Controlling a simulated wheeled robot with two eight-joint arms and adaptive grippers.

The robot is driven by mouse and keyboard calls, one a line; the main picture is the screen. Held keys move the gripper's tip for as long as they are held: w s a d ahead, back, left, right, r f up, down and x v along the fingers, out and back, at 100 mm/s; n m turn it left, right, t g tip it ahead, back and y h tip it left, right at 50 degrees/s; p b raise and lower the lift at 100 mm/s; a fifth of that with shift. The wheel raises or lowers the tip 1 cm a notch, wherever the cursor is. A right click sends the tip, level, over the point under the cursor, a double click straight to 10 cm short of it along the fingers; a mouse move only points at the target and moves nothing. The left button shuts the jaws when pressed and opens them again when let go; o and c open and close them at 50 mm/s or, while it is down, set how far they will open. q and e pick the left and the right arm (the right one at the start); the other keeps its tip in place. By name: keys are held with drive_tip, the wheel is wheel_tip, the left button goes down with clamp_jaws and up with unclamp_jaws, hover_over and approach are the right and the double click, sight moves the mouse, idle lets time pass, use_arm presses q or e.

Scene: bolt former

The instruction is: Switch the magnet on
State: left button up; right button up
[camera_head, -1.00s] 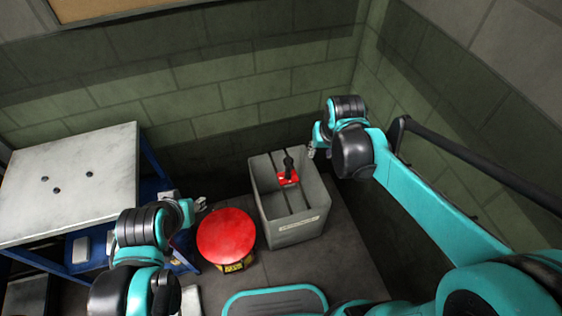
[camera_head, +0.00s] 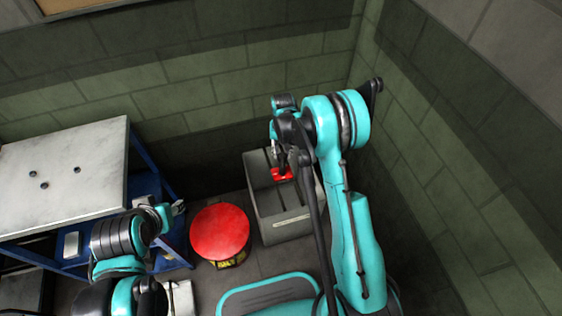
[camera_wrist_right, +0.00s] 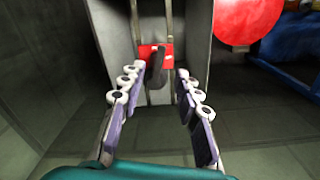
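The magnet, a red piece with a black upright handle, sits inside the grey bin; its red part shows in the head view (camera_head: 283,175) and in the right wrist view (camera_wrist_right: 148,51). My right gripper (camera_head: 277,138) is above the bin. In the right wrist view the right gripper (camera_wrist_right: 158,84) has its two fingers spread, one on each side of the black handle (camera_wrist_right: 157,66), with gaps visible. In the head view my right arm partly hides the handle. My left gripper (camera_head: 178,210) is apart, left of the red round stool; its fingers are too small to read.
The grey bin (camera_head: 290,222) has high walls around the magnet. A red round-topped object (camera_head: 220,232) stands just left of it. A table with a pale top (camera_head: 70,165) and blue frame is at the left. Brick walls close off the back and right.

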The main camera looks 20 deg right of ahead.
sight(282, 164)
wheel_tip(282, 164, down, 6)
drive_tip(key=shift+f+b, duration=0.25)
drive_tip(key=shift+b, duration=0.95)
drive_tip(key=shift+r, duration=0.1)
clamp_jaws()
